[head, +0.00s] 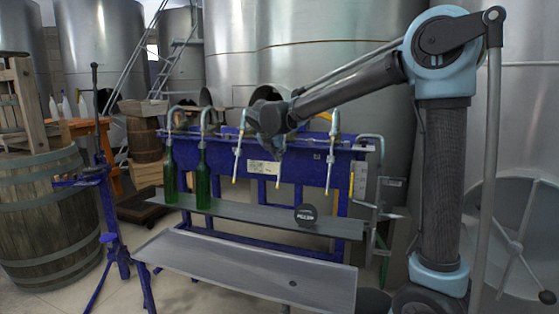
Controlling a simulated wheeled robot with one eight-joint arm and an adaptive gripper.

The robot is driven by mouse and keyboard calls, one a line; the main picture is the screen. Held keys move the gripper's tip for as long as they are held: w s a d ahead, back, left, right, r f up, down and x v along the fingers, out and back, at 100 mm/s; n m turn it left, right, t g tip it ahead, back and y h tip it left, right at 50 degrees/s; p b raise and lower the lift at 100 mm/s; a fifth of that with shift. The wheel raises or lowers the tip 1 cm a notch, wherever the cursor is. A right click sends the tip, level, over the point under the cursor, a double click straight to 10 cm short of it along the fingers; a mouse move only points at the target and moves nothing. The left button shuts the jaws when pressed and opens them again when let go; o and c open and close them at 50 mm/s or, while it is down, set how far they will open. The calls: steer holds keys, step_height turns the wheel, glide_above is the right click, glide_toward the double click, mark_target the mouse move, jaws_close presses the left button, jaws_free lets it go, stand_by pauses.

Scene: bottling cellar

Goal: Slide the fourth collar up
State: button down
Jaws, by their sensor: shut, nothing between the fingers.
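The blue filler (346,142) stands in the middle of the head view with a row of several hooked metal spouts. Counted from the left, the fourth spout (278,181) shows only its lower end, with a yellowish tip. Its upper part and its collar are hidden behind my gripper and wrist. The third spout (237,165) and the fifth spout (330,165) hang free on either side. My gripper (279,150) is small and dark here, shut and empty, in front of the fourth spout. I cannot tell whether it touches the spout.
Two green bottles, one (170,178) at far left and another (203,182) beside it, stand under the first two spouts. A round black disc (306,214) is on the bottle shelf (258,219). A bare grey table (240,270) stands in front. Steel tanks (310,40) rise behind.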

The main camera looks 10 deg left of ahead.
steer(key=shift+w+d+r, duration=0.1)
steer(key=shift+w+r, duration=0.25)
steer(key=shift+r, duration=0.4)
steer(key=shift+w+r, duration=0.35)
steer(key=shift+r, duration=0.4)
